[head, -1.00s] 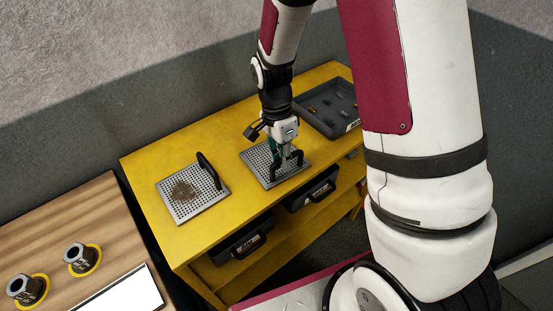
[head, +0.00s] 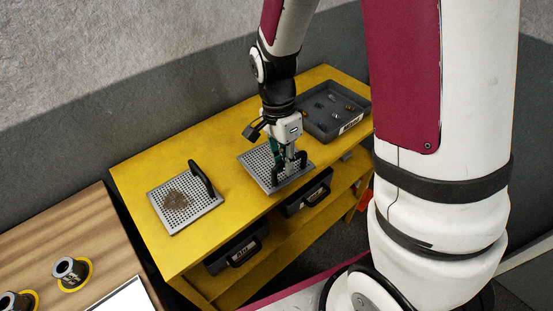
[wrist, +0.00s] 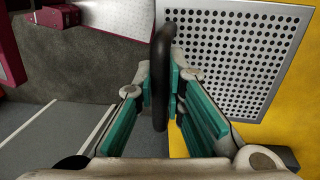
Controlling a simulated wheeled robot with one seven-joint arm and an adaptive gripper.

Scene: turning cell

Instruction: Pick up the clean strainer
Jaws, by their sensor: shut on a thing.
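The clean strainer is a square perforated metal plate (head: 262,165) with a black upright handle. It shows no dirt and sits at the right on the yellow bench, and it fills the upper right of the wrist view (wrist: 232,48). My gripper (head: 288,168) is over its front edge, shut on the black handle (wrist: 161,60), which stands between the teal finger pads (wrist: 160,95). The other strainer (head: 204,218), to the left, has a brown dirty patch (head: 176,200) and a black handle (head: 201,178). I cannot tell whether the held strainer is clear of the bench.
A grey tray (head: 358,103) with small parts stands at the back right of the yellow bench (head: 150,165). Black cases (head: 237,250) sit on the shelf below. A wooden table (head: 60,235) with ringed metal parts (head: 70,271) is at the left.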

